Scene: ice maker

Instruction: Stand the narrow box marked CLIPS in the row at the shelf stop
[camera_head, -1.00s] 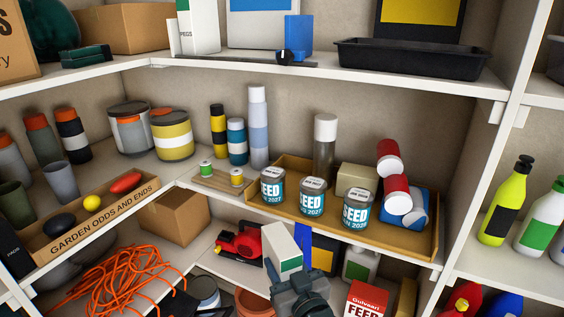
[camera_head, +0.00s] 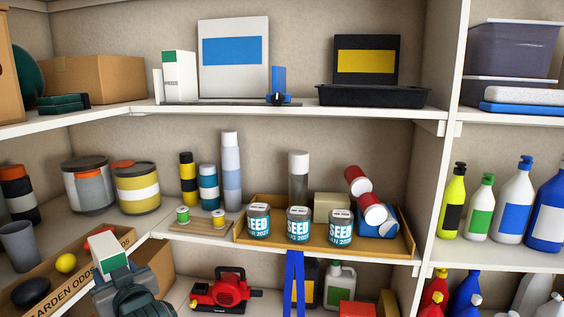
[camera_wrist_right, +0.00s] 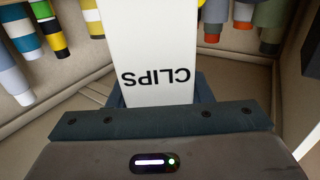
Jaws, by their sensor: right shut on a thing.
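My right gripper (camera_head: 112,262) is shut on the narrow white CLIPS box (camera_head: 104,241), low at the left in the head view. The box has a green patch and leans in the grip. In the wrist view the CLIPS box (camera_wrist_right: 152,50) stands between the fingers, its black lettering upside down. On the upper shelf (camera_head: 225,113), a white box with a green label (camera_head: 179,76) stands by a thin white upright stop (camera_head: 158,86). A blue upright piece (camera_head: 279,79) with a dark knob stands to the right, with a gap between. My left gripper is out of view.
A large white box with a blue panel (camera_head: 234,80) stands behind the gap. A black tray (camera_head: 372,97) sits to the right. Below, the middle shelf holds a wooden tray (camera_head: 405,243), SEED tins (camera_head: 299,224) and tall cans. The GARDEN ODDS AND ENDS tray (camera_head: 50,289) is beside my gripper.

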